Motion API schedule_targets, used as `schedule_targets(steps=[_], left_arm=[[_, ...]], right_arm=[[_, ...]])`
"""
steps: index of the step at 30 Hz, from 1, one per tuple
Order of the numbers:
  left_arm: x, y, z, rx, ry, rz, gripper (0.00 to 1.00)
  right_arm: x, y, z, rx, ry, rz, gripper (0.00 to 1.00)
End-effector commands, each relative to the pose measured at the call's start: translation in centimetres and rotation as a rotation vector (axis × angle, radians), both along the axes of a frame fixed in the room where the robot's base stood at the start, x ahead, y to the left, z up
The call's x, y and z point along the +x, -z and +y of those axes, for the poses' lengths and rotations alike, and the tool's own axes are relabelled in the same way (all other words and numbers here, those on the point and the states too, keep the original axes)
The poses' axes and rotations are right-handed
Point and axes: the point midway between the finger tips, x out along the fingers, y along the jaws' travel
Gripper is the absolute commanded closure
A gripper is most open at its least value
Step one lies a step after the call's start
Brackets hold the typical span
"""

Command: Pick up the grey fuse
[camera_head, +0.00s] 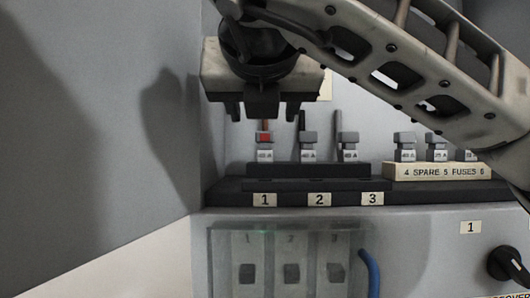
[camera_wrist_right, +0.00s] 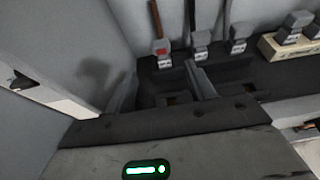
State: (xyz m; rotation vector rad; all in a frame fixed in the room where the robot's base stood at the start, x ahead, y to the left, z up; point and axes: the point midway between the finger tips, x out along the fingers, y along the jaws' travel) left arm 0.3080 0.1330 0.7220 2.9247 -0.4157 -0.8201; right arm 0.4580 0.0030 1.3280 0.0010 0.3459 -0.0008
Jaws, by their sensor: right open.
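Three fuses stand in a row on a black block. The left fuse (camera_head: 264,148) has a red patch and a brown-red strip above it. The middle fuse (camera_head: 308,148) has a black strip above it. The right fuse (camera_head: 347,148) is grey with a grey strip above it. In the right wrist view the red-patched fuse (camera_wrist_right: 161,50), the middle fuse (camera_wrist_right: 200,45) and the grey-strip fuse (camera_wrist_right: 238,38) lie beyond the fingers. My right gripper (camera_head: 262,110) is open and empty, above the left and middle fuses; its fingers (camera_wrist_right: 163,92) also show in the wrist view. My left gripper is not in view.
Several grey spare fuses (camera_head: 405,146) stand on a cream block (camera_head: 437,172) labelled 4 to 6 at the right. A grey wall (camera_head: 100,120) stands at the left.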

Motion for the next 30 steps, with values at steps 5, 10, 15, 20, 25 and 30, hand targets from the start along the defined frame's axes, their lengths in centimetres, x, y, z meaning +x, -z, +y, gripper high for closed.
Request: schedule_targets(steps=[5, 10, 15, 20, 25, 30], left_arm=[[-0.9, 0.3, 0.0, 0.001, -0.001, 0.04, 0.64], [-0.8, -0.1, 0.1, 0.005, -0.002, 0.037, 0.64], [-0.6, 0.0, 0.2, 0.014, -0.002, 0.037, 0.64], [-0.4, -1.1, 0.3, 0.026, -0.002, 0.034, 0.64], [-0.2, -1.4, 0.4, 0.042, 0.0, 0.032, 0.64], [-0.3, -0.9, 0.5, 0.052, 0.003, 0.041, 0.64]], right_arm=[[3.9, 1.2, -0.1, -0.001, 0.003, 0.006, 0.45], [6.4, 2.2, 0.0, 0.0, 0.001, 0.005, 0.45], [7.4, 2.6, 0.0, -0.001, 0.0, 0.002, 0.45], [9.3, 2.9, -0.3, -0.002, 0.002, 0.007, 0.45], [11.5, 3.7, -0.3, -0.001, 0.001, 0.005, 0.45], [12.2, 4.1, -0.3, -0.001, 0.0, 0.002, 0.45]])
